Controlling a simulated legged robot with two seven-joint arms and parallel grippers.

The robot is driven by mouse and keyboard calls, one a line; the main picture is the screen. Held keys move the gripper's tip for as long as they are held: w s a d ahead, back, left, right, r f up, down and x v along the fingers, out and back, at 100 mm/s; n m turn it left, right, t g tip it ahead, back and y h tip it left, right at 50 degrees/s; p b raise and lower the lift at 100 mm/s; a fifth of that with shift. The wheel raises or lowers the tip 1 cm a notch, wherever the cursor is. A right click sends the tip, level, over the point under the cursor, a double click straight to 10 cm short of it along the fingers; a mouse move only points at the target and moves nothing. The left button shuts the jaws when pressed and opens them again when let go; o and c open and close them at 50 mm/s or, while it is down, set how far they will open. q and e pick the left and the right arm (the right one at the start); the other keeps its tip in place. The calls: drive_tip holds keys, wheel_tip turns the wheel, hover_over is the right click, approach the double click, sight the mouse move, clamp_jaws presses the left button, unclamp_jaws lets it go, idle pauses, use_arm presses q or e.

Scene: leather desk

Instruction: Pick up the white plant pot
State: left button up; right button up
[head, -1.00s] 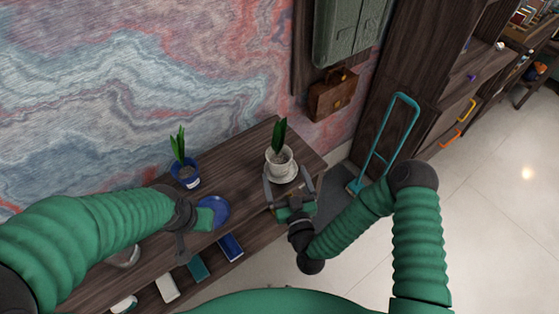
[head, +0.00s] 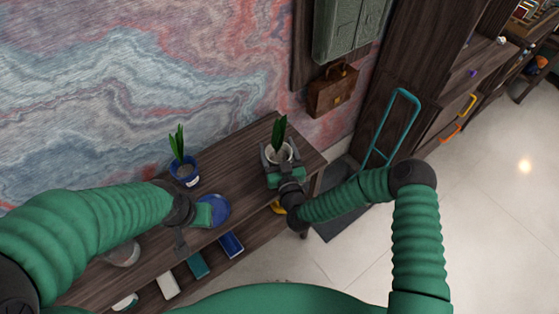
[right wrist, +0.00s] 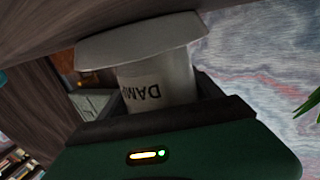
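The white plant pot (head: 281,153) holds a green plant and stands on the right end of the wooden shelf top. My right gripper (head: 281,158) is around it, one finger on each side, its front partly hidden by the gripper. In the right wrist view the pot (right wrist: 160,85) shows upside down with dark lettering and its saucer (right wrist: 140,42), between my spread fingers (right wrist: 165,100). The fingers look open, with a small gap at the right side.
A blue pot (head: 186,173) with a plant stands left of the white one. A blue plate (head: 216,210) lies near my left gripper. A teal-handled cart (head: 393,125) stands right of the shelf. The top between the pots is clear.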

drive_tip(key=shift+a, duration=0.25)
drive_tip(key=c, duration=0.7)
drive_tip(key=shift+d, duration=0.1)
clamp_jaws()
